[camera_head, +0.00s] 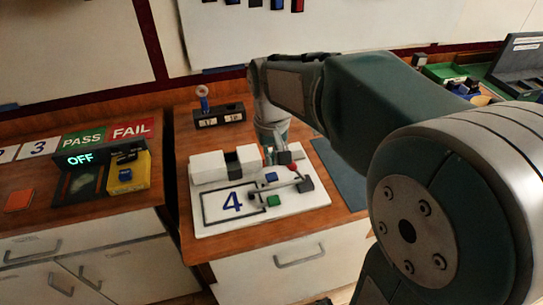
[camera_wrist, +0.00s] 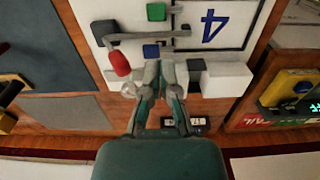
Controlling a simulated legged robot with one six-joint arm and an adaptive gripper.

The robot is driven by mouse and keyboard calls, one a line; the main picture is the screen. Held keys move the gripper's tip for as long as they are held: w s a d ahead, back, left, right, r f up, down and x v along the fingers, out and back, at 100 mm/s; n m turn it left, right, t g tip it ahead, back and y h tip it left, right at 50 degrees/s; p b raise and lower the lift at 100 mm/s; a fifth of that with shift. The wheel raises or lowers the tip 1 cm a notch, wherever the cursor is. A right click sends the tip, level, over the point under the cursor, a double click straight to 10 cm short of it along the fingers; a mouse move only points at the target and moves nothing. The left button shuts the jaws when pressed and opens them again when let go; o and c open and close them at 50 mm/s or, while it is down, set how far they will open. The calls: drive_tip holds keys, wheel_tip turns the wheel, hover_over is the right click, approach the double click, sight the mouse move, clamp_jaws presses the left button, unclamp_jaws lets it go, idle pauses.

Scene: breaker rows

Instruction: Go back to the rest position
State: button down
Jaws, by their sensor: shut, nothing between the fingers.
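My gripper (camera_head: 274,150) is over the back edge of a white panel (camera_head: 225,225) marked with a blue 4. In the wrist view my gripper (camera_wrist: 161,72) has its fingertips close together with nothing between them. The panel (camera_wrist: 255,12) carries a blue block (camera_head: 271,177), a green block (camera_head: 274,200) and a red-tipped dark bar (camera_head: 293,167). In the wrist view the red tip (camera_wrist: 119,63) is just left of the fingers. I cannot tell whether my fingers touch anything.
A dark holder (camera_head: 219,117) stands behind the panel. On the left counter are an OFF display (camera_head: 80,159), a yellow box (camera_head: 128,176) and PASS (camera_head: 83,140) and FAIL (camera_head: 131,129) signs. A grey mat (camera_head: 338,170) lies to the panel's right. A wall is behind.

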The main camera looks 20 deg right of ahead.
drive_tip(key=shift+s+r, duration=0.1)
idle(0.4)
drive_tip(key=s+d+r+t, duration=0.1)
drive_tip(key=s+r+t, duration=0.2)
drive_tip(key=s, duration=1.2)
drive_tip(key=t, duration=0.2)
drive_tip(key=shift+s+d+r+t, duration=0.15)
drive_tip(key=shift+s+d+t, duration=0.05)
drive_tip(key=shift+d+t, duration=0.15)
